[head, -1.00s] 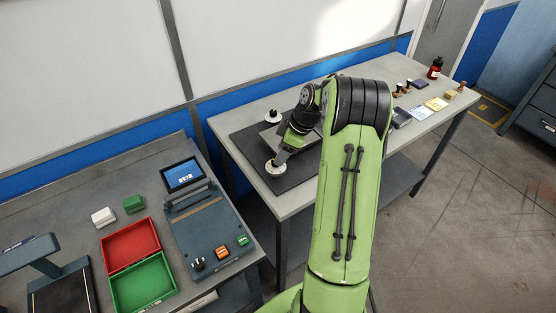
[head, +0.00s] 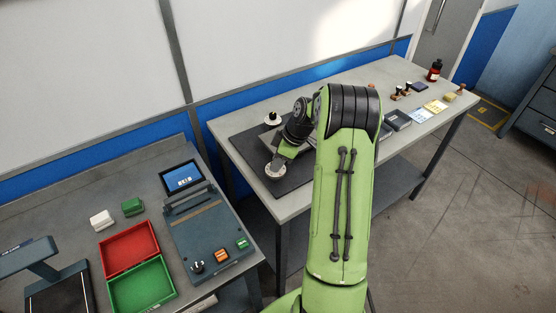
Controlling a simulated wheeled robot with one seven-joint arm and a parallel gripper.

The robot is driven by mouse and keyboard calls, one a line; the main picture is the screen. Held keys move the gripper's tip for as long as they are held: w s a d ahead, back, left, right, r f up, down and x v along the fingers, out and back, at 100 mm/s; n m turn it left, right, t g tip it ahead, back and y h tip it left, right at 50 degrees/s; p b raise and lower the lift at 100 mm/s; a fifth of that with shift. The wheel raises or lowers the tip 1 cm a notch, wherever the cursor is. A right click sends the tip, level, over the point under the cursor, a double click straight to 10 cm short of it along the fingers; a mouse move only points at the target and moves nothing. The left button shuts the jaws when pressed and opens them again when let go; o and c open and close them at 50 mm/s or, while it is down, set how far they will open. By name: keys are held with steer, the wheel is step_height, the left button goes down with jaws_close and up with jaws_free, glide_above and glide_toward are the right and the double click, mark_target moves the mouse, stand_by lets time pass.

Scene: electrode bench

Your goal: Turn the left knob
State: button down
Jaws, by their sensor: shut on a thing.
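Two knobs on round white dials stand on a dark mat (head: 241,144) on the far table. The far knob (head: 272,119) shows a dark top and is free. The near dial (head: 269,173) lies at the mat's front left edge, under my gripper (head: 278,162). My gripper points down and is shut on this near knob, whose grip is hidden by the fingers. The two dials are almost in line in the picture, so I cannot tell from it which is called left. The knob's turn angle does not show.
A bench at the left holds a control box (head: 207,232) with a black knob (head: 198,267), a red tray (head: 128,249) and a green tray (head: 142,285). Stamps (head: 402,90) and a red bottle (head: 434,71) stand at the far table's right end.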

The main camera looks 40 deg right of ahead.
steer(key=m+h+b, duration=0.1)
steer(key=m+b, duration=0.1)
steer(key=shift+a+m+t, duration=0.1)
steer(key=shift+m+t, duration=0.3)
steer(key=shift+s+m+h+b, duration=0.1)
steer(key=shift+m+h+b, duration=0.5)
steer(key=shift+m, duration=0.8)
steer(key=c, duration=0.8)
jaws_free()
steer(key=shift+c, duration=0.2)
steer(key=p+v, duration=0.3)
steer(key=v, duration=1.2)
steer(key=shift+s+r, duration=0.25)
steer(key=shift+r, duration=0.05)
